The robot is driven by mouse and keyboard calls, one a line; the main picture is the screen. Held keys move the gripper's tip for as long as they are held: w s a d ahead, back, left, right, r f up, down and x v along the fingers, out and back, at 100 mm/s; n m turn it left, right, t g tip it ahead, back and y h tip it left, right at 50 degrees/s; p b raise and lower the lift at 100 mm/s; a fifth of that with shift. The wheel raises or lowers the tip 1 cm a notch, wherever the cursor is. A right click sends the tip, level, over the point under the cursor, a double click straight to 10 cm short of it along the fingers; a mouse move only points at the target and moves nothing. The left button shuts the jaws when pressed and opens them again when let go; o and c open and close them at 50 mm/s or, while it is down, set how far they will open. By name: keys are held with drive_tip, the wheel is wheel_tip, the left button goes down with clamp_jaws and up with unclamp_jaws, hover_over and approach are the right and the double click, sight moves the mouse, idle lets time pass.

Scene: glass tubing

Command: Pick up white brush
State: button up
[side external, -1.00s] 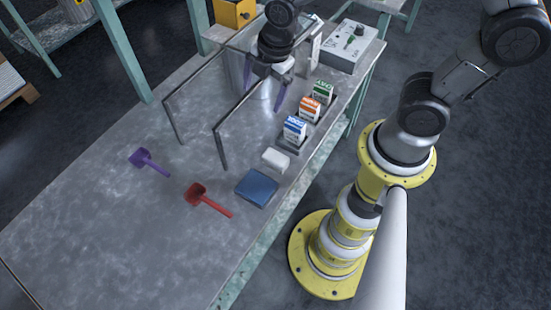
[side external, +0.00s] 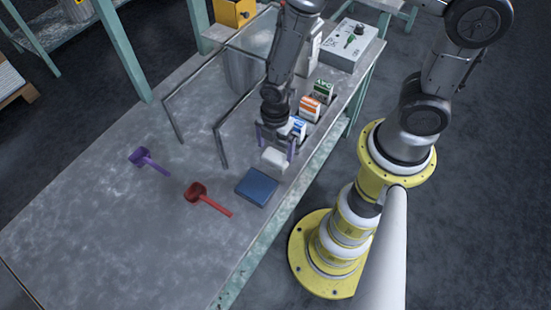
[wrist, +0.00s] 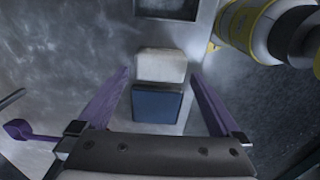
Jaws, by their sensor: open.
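The white brush (side external: 274,158) is a small pale block on the table, beside a blue block (side external: 257,187). My gripper (side external: 276,150) is open and empty, pointing down, with one purple finger on each side of the white brush's far end. In the wrist view, the white brush (wrist: 162,64) lies between the open fingertips (wrist: 160,73). The blue block (wrist: 157,106) shows just below it there. I cannot tell how high the fingertips are above the table.
Framed clear panels (side external: 218,140) stand left of my gripper. Several cartons, one orange (side external: 309,107), stand close behind it. A red scoop (side external: 206,198) and a purple scoop (side external: 148,160) lie to the left. The table's front edge is close on the right.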

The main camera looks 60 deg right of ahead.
sight(275, 155)
drive_tip(key=shift+f, duration=2.35)
drive_tip(key=c, duration=1.1)
drive_tip(key=shift+o, duration=0.2)
drive_tip(key=shift+r, duration=0.1)
drive_tip(key=shift+r, duration=0.45)
drive_tip(key=r, duration=0.2)
drive_tip(key=shift+s+r, duration=0.2)
drive_tip(key=shift+r, duration=0.15)
drive_tip(key=s+d+r, duration=0.3)
drive_tip(key=s+r, duration=0.6)
drive_tip(key=s, duration=0.4)
drive_tip(key=shift+s+r, duration=0.15)
drive_tip(key=shift+s, duration=0.05)
drive_tip(key=shift+d, duration=0.1)
